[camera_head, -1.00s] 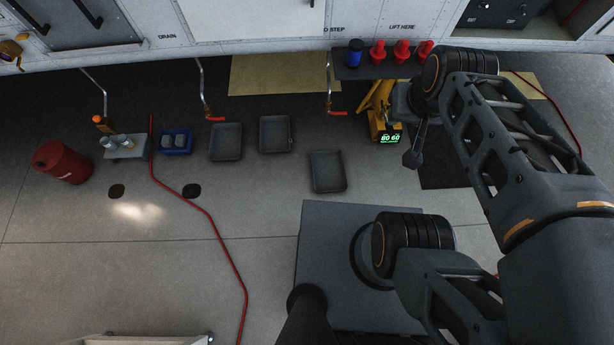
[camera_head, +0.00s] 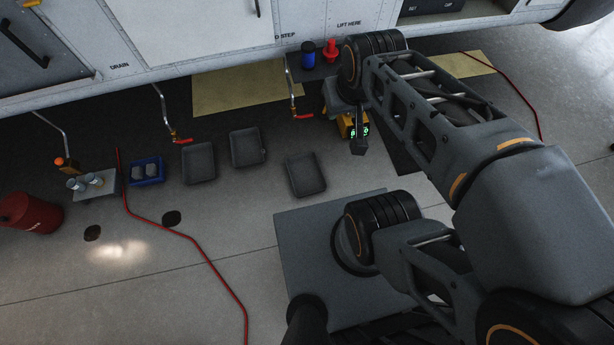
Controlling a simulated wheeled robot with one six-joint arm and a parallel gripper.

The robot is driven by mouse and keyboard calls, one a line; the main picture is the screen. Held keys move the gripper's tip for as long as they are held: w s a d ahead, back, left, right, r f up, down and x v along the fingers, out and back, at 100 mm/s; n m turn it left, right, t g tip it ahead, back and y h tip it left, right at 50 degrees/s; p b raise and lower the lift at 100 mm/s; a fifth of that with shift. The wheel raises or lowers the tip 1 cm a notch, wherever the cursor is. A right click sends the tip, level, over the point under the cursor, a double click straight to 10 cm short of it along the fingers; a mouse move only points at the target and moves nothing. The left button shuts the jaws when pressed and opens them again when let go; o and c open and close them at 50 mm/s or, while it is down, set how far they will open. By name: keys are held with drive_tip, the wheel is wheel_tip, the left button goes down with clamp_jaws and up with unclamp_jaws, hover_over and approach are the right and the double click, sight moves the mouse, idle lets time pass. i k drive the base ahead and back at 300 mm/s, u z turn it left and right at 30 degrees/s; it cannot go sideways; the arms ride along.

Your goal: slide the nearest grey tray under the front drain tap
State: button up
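Three shallow dark grey trays lie on the floor. The nearest tray (camera_head: 305,176) is just beyond my base, the middle tray (camera_head: 245,148) lies up and left of it, and the left tray (camera_head: 199,163) farther left. Drain taps with red levers hang on pipes from the aircraft's side: one tap (camera_head: 297,115) above the nearest tray in the picture, another tap (camera_head: 180,139) above the left tray. No tray is visibly under a tap. My gripper (camera_head: 359,145) hangs up and right of the nearest tray, apart from it; its fingers are too small to tell open or shut.
A yellow device with a green display (camera_head: 352,128) is behind my gripper. Blue and red bottles (camera_head: 308,55) stand near the aircraft. A red hose (camera_head: 190,240), blue bin (camera_head: 147,172) and red drum (camera_head: 30,213) lie left.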

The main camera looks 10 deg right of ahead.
sight(307, 178)
drive_tip(key=u, duration=1.85)
drive_tip(key=i, duration=1.5)
drive_tip(key=z, duration=3.5)
